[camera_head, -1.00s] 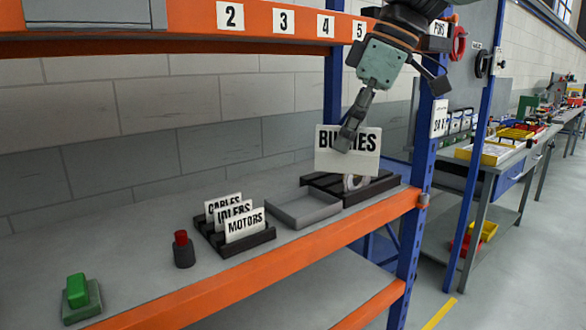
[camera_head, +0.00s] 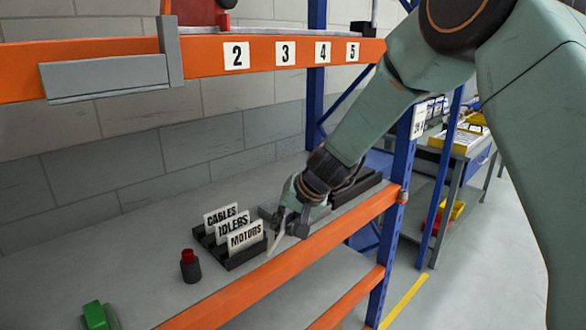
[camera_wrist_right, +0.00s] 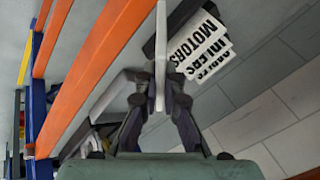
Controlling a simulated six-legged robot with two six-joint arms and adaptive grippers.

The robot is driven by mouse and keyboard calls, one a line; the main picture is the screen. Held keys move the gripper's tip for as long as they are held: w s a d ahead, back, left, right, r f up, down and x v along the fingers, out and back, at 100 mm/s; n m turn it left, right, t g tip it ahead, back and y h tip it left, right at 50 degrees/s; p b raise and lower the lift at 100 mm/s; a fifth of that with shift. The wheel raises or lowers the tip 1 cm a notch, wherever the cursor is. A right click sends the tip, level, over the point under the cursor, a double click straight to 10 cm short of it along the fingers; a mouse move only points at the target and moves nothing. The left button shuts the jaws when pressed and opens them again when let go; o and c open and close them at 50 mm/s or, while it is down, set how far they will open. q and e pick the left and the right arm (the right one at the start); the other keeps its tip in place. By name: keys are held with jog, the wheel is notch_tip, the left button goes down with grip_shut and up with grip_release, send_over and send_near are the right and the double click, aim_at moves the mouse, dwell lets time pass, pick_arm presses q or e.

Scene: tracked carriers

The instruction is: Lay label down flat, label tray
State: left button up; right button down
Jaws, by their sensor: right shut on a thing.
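My right gripper (camera_head: 288,226) is shut on a white label (camera_head: 277,236), held upright and nearly edge-on above the shelf's front part. In the right wrist view the label (camera_wrist_right: 160,50) stands between the fingertips (camera_wrist_right: 160,88), and its lettering cannot be read from this angle. The shallow grey label tray (camera_head: 267,211) lies on the shelf just behind the gripper, mostly hidden by it. Its pale rim also shows left of the fingers in the right wrist view (camera_wrist_right: 112,92). I cannot tell whether the label touches the tray. My left gripper is out of view.
A black rack (camera_head: 240,259) with CABLES, IDLERS and MOTORS cards (camera_head: 245,236) stands just left of the gripper. Another black rack (camera_head: 357,188) is behind my forearm. A red-topped dark cylinder (camera_head: 190,266) and a green block (camera_head: 96,316) stand further left. An orange beam (camera_head: 290,262) edges the shelf.

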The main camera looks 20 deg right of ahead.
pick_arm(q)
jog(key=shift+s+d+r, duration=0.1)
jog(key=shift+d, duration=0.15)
pick_arm(e)
jog(key=w+d+r+m+t+h, duration=0.1)
jog(key=w+d+m+t+h, duration=0.1)
jog(key=d+m+h, duration=0.3)
jog(key=w+d+m, duration=0.1)
jog(key=d+m, duration=0.2)
jog(key=m, duration=0.2)
jog(key=shift+r, duration=0.2)
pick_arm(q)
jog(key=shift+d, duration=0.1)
pick_arm(e)
jog(key=shift+w+d+f, duration=0.1)
